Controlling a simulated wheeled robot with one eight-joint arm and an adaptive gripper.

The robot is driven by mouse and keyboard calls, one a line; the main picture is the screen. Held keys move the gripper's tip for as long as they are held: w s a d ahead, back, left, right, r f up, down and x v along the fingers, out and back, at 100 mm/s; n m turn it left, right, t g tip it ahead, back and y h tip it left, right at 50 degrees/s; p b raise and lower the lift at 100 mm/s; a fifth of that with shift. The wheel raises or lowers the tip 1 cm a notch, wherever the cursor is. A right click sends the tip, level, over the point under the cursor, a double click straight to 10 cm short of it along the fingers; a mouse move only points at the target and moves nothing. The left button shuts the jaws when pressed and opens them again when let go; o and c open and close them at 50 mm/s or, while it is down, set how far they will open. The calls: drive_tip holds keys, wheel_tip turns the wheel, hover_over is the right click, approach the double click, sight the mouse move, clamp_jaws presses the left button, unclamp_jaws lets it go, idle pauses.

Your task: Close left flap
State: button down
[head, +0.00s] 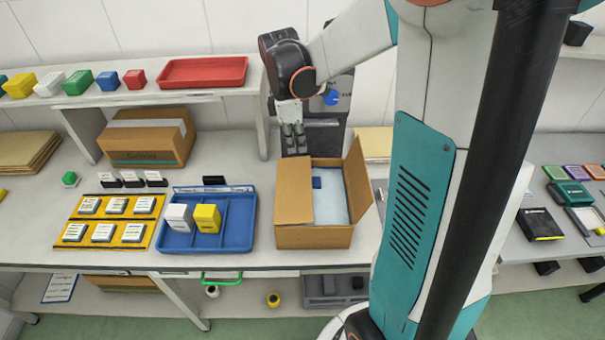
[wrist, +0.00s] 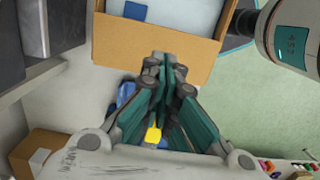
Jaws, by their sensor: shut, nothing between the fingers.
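An open cardboard box (head: 315,237) stands on the table, with pale filling (head: 332,205) and a small dark blue item (head: 317,183) inside. The left flap (head: 293,195) leans inward over the left part of the opening; I cannot tell how flat it lies. The right flap (head: 357,180) stands up. My gripper (head: 293,140) is shut and empty, pointing down behind the box's far left corner. In the wrist view, the fingertips (wrist: 165,62) overlap a box wall (wrist: 155,35) in the picture; contact cannot be told. The blue item (wrist: 135,11) shows beyond that wall.
A blue tray (head: 242,240) with a white and a yellow block stands left of the box. A taped carton (head: 145,148) and a shelf with a red tray (head: 203,72) are at the back left. My arm blocks the view right of the box.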

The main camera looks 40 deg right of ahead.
sight(306, 188)
drive_tip(key=f+b, duration=0.1)
drive_tip(key=f, duration=0.3)
drive_tip(key=d+f+b, duration=0.1)
drive_tip(key=f, duration=0.4)
drive_tip(key=f+b, duration=0.1)
drive_tip(key=f, duration=0.3)
drive_tip(key=shift+s+d+f, duration=0.2)
drive_tip(key=shift+s+f, duration=0.2)
drive_tip(key=shift+f, duration=0.1)
drive_tip(key=shift+s+d+f+b, duration=0.15)
drive_tip(key=shift+f+b, duration=0.75)
drive_tip(key=shift+b, duration=0.1)
drive_tip(key=shift+s, duration=0.35)
